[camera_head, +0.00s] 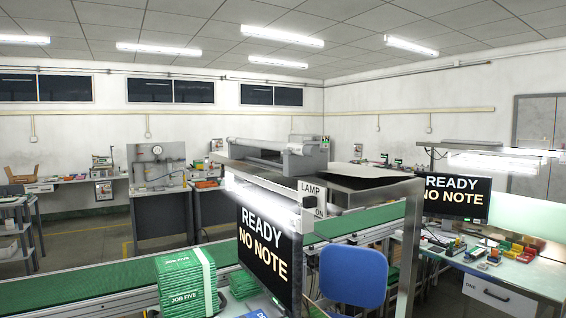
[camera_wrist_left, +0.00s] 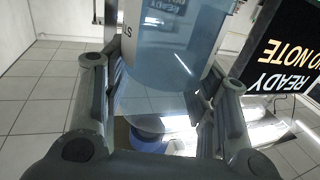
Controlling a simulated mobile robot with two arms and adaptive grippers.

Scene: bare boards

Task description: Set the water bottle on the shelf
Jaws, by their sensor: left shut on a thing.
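In the left wrist view, a translucent blue water bottle (camera_wrist_left: 165,45) with dark lettering fills the top middle. My left gripper (camera_wrist_left: 162,95) is shut on it, one finger on each side. In the head view, a metal overhead shelf (camera_head: 345,197) tops the near workstation, above a lit lamp and a "LAMP ON" label. Neither gripper nor the bottle shows in the head view.
A grey machine (camera_head: 290,155) and a white sheet (camera_head: 357,171) occupy parts of the shelf top. A screen (camera_head: 265,258) hangs below it. A blue chair (camera_head: 353,275), a green conveyor (camera_head: 90,292) and stacked green packs (camera_head: 187,284) are close by.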

